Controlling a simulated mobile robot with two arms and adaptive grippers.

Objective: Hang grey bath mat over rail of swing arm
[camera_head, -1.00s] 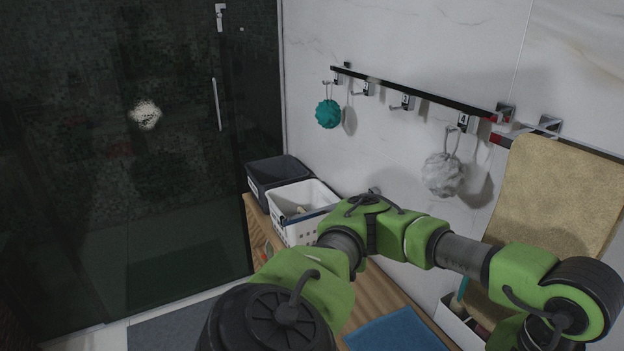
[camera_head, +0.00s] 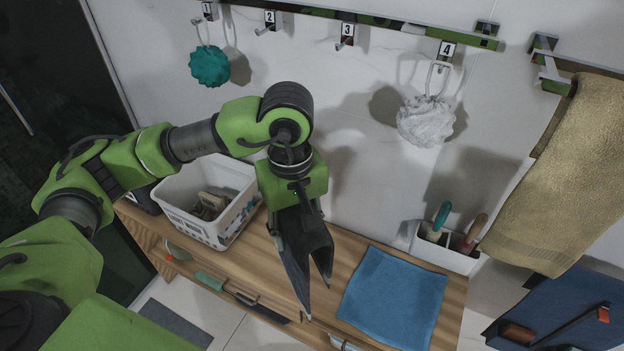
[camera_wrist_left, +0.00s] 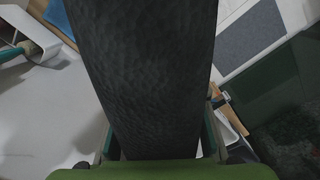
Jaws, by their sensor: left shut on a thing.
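My left gripper (camera_head: 298,222) reaches in from the left, pointing down above the wooden counter. It is shut on a dark grey, textured mat (camera_head: 290,262), which hangs in a narrow fold. The mat fills the middle of the left wrist view (camera_wrist_left: 150,75) and mostly hides the fingers. A wall bracket with short swing arms (camera_head: 555,82) is at upper right, well apart from the gripper. A tan towel (camera_head: 560,180) hangs there and hides much of the rail. My right gripper is out of view.
A numbered hook rail (camera_head: 370,20) holds a teal puff (camera_head: 209,66) and a white puff (camera_head: 426,121). A white basket (camera_head: 205,235), blue cloth (camera_head: 392,298) and white brush holder (camera_head: 447,258) are on the counter. Another grey mat (camera_head: 176,326) lies on the floor.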

